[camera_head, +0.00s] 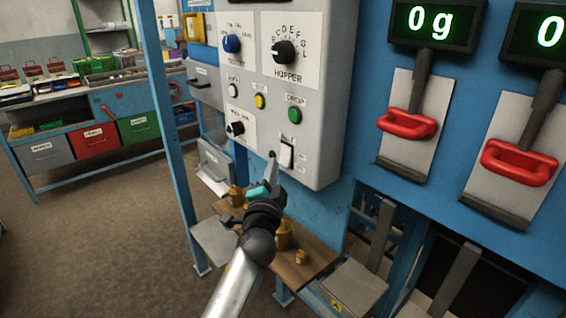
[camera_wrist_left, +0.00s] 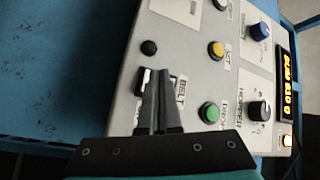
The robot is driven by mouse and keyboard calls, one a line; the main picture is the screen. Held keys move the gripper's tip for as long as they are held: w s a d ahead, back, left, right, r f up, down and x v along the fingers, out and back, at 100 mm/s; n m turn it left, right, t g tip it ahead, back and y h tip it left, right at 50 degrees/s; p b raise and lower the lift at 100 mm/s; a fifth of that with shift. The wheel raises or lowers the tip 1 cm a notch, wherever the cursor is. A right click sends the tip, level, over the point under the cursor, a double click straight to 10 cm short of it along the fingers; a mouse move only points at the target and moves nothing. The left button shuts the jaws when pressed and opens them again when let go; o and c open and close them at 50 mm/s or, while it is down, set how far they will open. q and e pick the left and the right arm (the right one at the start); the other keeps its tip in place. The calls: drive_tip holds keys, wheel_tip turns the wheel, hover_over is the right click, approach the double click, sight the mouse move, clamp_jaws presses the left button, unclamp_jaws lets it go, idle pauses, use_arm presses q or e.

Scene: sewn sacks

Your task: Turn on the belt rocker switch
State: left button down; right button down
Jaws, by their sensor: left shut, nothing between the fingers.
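The belt rocker switch (camera_head: 287,155) is a small black-framed rocker with a pale face, low on the grey control panel (camera_head: 320,120). My left gripper (camera_head: 272,158) comes up from below, its tips just left of the switch in the head view. The gripper is shut and empty. In the left wrist view the shut fingers (camera_wrist_left: 158,92) lie over part of the switch (camera_wrist_left: 141,82) beside the BELT label. I cannot tell whether the tips touch it. Which way the rocker is tipped is unclear. My right gripper is not in view.
Near the switch are a green button (camera_head: 295,115), a yellow button (camera_head: 260,101) and a black knob (camera_head: 236,128). The hopper dial (camera_head: 285,52) is above. Red handles (camera_head: 407,124) stick out at the right. A wooden shelf (camera_head: 310,262) with brass weights lies below.

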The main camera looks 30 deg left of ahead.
use_arm(q)
drive_tip(key=shift+w, duration=0.1)
idle(0.6)
drive_tip(key=shift+w+d, duration=0.2)
drive_tip(key=shift+w, duration=0.1)
drive_tip(key=shift+w+d+f+b, duration=0.1)
drive_tip(key=shift+w+b, duration=0.2)
drive_tip(key=shift+b, duration=0.15)
idle(0.5)
drive_tip(key=shift+s, duration=0.1)
drive_tip(key=shift+s+a+p, duration=0.3)
drive_tip(key=shift+s+p, duration=0.1)
drive_tip(key=shift+s, duration=0.25)
drive_tip(key=s, duration=0.1)
drive_tip(key=s+a+p, duration=0.1)
drive_tip(key=s, duration=0.1)
drive_tip(key=s+a+r+p, duration=0.1)
drive_tip(key=shift+s, duration=0.3)
